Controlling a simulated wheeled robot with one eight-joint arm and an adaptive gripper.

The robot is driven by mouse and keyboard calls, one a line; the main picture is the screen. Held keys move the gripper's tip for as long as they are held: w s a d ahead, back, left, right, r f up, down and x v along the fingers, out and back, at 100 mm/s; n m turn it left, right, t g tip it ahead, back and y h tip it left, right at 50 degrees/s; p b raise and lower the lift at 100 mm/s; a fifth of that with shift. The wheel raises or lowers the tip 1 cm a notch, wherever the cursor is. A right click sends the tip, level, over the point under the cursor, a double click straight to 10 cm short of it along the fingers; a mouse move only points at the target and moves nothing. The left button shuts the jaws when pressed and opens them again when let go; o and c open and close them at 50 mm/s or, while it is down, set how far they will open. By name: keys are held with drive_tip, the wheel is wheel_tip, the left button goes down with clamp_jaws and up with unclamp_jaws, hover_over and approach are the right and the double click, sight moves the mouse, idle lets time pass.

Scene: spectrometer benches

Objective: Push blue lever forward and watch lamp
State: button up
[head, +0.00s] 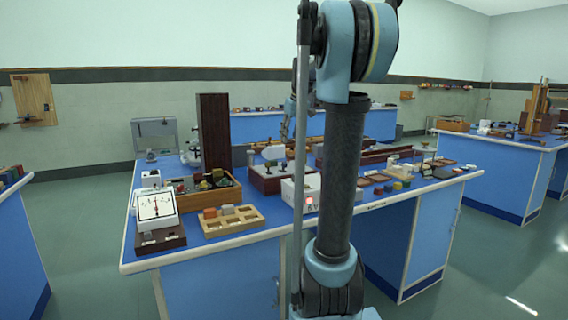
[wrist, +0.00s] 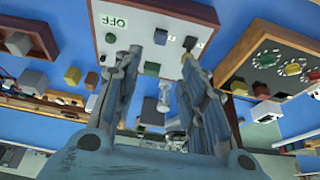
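In the wrist view my gripper (wrist: 160,62) is open, its two fingers apart over a white-topped box (wrist: 140,22) with wooden sides. The box carries an upside-down OFF label (wrist: 114,20), a green knob (wrist: 110,38) and a small black part (wrist: 190,43). A green piece (wrist: 152,68) shows between the fingers; I cannot tell whether they touch it. In the head view a red, lit-looking lamp (head: 310,201) shows on the front of a white box (head: 291,193), beside my arm. My arm hides part of the bench there.
The blue bench (head: 210,258) is crowded. A white dial meter (head: 155,207), a wooden block tray (head: 232,221) and a tall brown column (head: 214,134) stand left of my arm. A dark-topped box with dials (wrist: 283,60) lies right of my gripper. Floor is clear at the right.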

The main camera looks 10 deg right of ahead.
sight(284, 162)
drive_tip(key=x, duration=1.3)
drive_tip(key=shift+w+f, duration=0.1)
drive_tip(key=shift+f, duration=0.05)
